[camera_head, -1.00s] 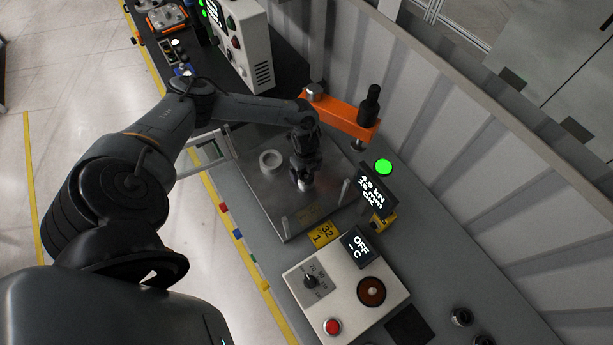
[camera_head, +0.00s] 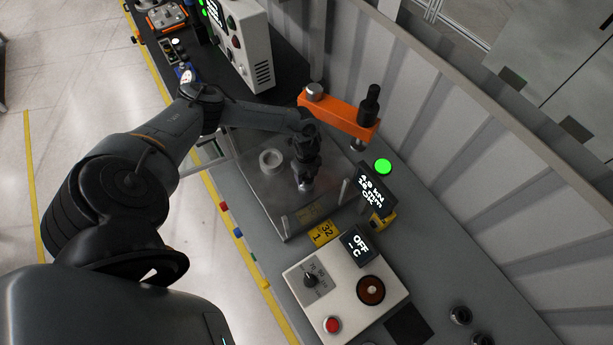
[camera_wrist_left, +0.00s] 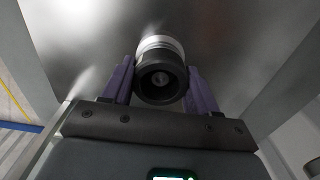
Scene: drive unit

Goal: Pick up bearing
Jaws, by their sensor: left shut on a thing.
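My left gripper (camera_head: 304,183) is over the metal plate (camera_head: 272,208) under the orange press arm, pointing down. In the left wrist view its two purple fingers (camera_wrist_left: 160,88) are shut on a round part, the bearing (camera_wrist_left: 161,84), with a dark ringed face towards the camera and a bright silver band behind it. In the head view only a small bright bit of it shows below the fingers. I cannot tell whether it touches the plate. A pale grey ring (camera_head: 271,161) lies on the plate to the left of the gripper. My right gripper is not in view.
The orange press arm (camera_head: 338,114) with a black post stands just behind and right of the gripper. Thin upright pins (camera_head: 344,189) rise at the plate's edge. A control box (camera_head: 345,290) and small displays (camera_head: 377,189) stand in front. A ribbed wall closes the right side.

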